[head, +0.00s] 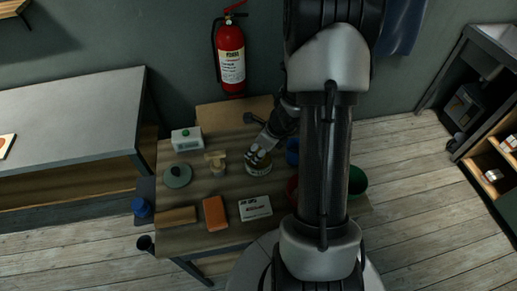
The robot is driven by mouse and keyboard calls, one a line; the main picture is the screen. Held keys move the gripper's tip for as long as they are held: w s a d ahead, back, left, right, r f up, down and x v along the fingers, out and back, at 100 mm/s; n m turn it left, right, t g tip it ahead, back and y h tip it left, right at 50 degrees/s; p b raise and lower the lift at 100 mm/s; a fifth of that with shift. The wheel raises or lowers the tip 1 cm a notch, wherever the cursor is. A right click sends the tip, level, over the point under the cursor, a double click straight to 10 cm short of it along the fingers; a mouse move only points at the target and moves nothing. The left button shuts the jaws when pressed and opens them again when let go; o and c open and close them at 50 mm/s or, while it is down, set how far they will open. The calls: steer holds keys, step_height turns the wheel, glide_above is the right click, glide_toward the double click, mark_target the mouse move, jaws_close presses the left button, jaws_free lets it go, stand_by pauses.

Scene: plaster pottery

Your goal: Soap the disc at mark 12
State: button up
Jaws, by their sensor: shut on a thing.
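A round grey-green disc (177,176) with a dark knob-like spot lies at the left of the wooden work table (190,240). I cannot read any mark 12 on it. My gripper (256,157) is right of the disc, over a round labelled tin (259,169). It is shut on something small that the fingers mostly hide. I cannot tell whether this is the tin or a thing held at its top. A small pale tan object (216,161), perhaps a brush on a pot, stands between the disc and the tin.
A white box with a green button (187,140) stands behind the disc. A brown block (177,216), an orange block (214,213) and a printed white card (255,208) line the front. A blue cup (142,207) is left; a green bowl (357,181) is right.

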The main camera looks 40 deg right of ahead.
steer(key=shift+f+b, duration=0.55)
stand_by(1.5)
steer(key=shift+r, duration=0.1)
step_height(320, 180, up, 7)
steer(key=p, duration=0.6)
steer(key=shift+p, duration=0.4)
stand_by(0.5)
